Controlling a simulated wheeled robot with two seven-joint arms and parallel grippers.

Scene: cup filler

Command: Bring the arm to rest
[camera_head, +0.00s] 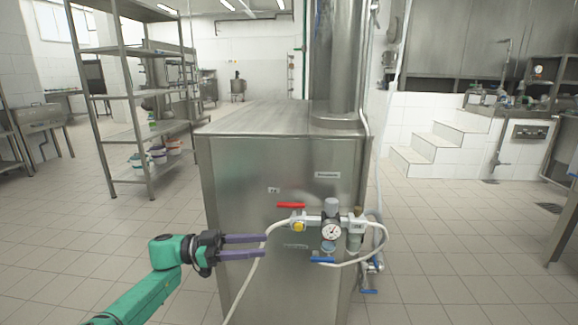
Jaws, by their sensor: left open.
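My left arm is green and comes in from the lower left. My left gripper (265,245) has two purple fingers pointing right, apart from each other, with nothing between them that I can make out. It shows in front of the steel cabinet (235,170), left of the gauge assembly. A white hose passes by the fingertips in the picture; I cannot tell whether they touch. My right gripper is not in view.
The gauge assembly (331,232) on the cabinet front has a red handle (291,205), blue handles and white hoses. A metal shelf rack (125,93) stands at the left. White steps (433,146) rise at the right. The tiled floor (90,230) is clear at left.

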